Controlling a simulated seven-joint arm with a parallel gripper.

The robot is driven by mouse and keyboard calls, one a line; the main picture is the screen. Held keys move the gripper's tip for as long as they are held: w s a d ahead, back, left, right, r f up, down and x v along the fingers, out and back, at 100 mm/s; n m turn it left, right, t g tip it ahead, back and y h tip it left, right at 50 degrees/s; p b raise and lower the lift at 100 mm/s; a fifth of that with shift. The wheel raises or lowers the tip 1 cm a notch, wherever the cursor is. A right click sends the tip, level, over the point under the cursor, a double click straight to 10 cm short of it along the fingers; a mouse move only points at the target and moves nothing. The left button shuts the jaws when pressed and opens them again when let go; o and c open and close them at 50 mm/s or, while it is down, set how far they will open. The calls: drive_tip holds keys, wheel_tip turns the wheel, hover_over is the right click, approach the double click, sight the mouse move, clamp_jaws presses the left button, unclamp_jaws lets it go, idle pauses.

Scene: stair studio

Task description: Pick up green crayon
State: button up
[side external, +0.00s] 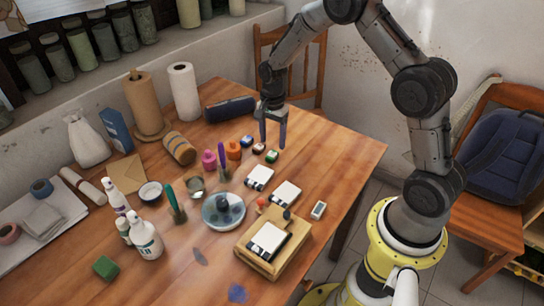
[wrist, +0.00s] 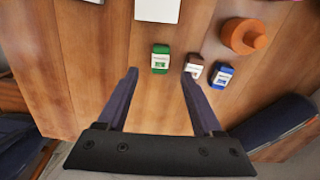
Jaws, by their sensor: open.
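A small green block with a pale label, the likely green crayon (wrist: 160,58), lies on the wooden table. It also shows in the side view (side external: 272,156). My gripper (wrist: 160,78) is open and empty, fingers pointing down. In the wrist view the green block lies just beyond the fingertips, roughly centred between them. In the side view my gripper (side external: 273,146) is just beside or over the green block; its exact height above the table is hard to tell.
A brown-red block (wrist: 194,66) and a blue block (wrist: 221,76) lie close to the right of the green one. An orange round item (wrist: 243,36) and white-topped pads (side external: 259,177) are nearby. A dark case (side external: 229,109) lies behind. The table's right corner (side external: 350,150) is clear.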

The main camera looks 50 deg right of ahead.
sight(272, 154)
drive_tip(key=shift+a+f, duration=0.15)
drive_tip(key=shift+f, duration=2.5)
clamp_jaws()
